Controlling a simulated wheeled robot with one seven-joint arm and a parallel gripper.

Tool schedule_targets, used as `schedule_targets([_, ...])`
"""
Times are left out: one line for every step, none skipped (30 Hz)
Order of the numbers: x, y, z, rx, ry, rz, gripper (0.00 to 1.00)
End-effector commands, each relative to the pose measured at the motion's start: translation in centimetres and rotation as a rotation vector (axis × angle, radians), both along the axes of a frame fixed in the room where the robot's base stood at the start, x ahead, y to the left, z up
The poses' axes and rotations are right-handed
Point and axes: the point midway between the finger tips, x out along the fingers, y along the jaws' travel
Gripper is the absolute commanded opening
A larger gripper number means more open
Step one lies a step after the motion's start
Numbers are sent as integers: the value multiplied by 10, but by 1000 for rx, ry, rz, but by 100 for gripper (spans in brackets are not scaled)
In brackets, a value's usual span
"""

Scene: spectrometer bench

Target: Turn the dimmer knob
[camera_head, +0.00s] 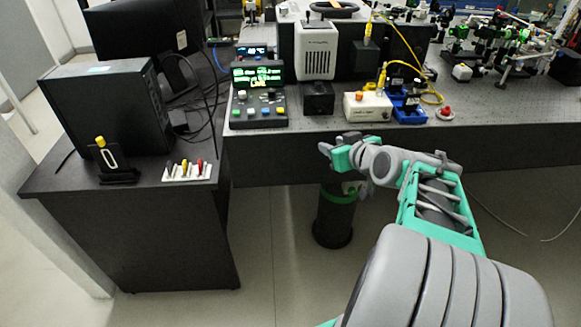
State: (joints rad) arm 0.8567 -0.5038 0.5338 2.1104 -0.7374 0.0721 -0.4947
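No label marks the dimmer knob, so I cannot tell which control it is. A white box (367,108) with an orange knob (359,96) on top sits near the bench's front edge. A small red knob (446,111) on a white base stands to its right. A control box (259,112) with a green-lit display and several coloured knobs stands to its left. My gripper (325,149) is in front of the bench's front edge, apart from these controls. It points left, and its fingers are too small to tell open from shut.
A black box (318,98) and blue mounts (409,106) with yellow fibre flank the white box. A white device (315,50) stands behind. The lower black table (130,195) at left holds a computer tower (107,105) and a rack of coloured-handled tools (187,171).

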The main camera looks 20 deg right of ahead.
Motion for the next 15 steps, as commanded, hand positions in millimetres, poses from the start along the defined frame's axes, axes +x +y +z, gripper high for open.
schedule_targets([0,14,7,4,32,19,36])
schedule_targets([-1,20,7,8,56,25,36])
schedule_targets([-2,29,7,14,87,33,36])
schedule_targets([-3,36,7,17,108,40,36])
schedule_targets([-5,42,7,21,132,44,36])
schedule_targets([-7,51,7,24,162,51,36])
schedule_targets([-10,58,8,29,187,56,36])
schedule_targets([-12,65,8,31,213,60,36])
schedule_targets([-16,73,9,34,245,64,36])
schedule_targets([-19,80,9,37,269,68,36])
schedule_targets([-22,86,10,40,294,69,36])
schedule_targets([-27,93,11,41,326,72,36])
schedule_targets([-31,99,12,43,349,72,36])
schedule_targets([-35,105,14,44,371,73,36])
schedule_targets([-41,112,15,46,402,71,36])
